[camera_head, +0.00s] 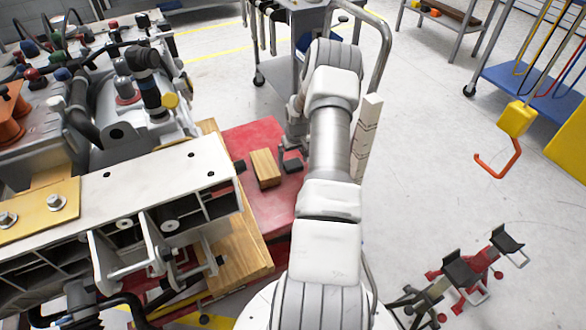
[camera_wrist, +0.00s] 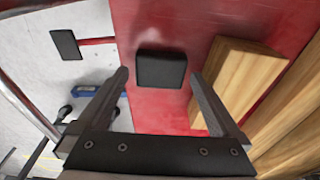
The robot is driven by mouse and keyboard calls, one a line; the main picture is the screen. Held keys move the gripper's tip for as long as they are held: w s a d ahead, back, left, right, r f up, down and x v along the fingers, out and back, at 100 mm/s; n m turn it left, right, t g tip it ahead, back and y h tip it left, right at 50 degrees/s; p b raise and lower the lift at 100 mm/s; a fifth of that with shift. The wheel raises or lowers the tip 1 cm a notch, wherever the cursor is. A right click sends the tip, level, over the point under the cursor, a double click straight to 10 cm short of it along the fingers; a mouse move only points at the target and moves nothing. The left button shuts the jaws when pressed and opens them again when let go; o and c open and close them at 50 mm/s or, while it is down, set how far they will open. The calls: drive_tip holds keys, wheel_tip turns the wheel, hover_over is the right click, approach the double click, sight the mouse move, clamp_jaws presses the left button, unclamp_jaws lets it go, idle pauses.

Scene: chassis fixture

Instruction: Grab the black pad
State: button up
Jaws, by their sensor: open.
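The black pad (camera_wrist: 162,69) is a small dark block lying flat on the red surface (camera_wrist: 150,22). In the head view the black pad (camera_head: 292,166) sits on the red top (camera_head: 262,137), just left of my arm. My gripper (camera_wrist: 160,74) is open and empty. In the wrist view its two fingers stand on either side of the pad, with the pad showing between the tips. I cannot tell how far above the pad the tips are. In the head view my arm hides most of the gripper.
A wooden block (camera_head: 265,168) lies left of the pad in the head view; in the wrist view the wooden block (camera_wrist: 238,80) is close to the right finger. A large pale chassis (camera_head: 150,190) stands at left. Jack stands (camera_head: 465,270) are on the floor at lower right.

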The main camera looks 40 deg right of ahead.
drive_tip(key=shift+w+f, duration=0.1)
drive_tip(key=shift+f, duration=0.5)
drive_tip(key=c, duration=1.2)
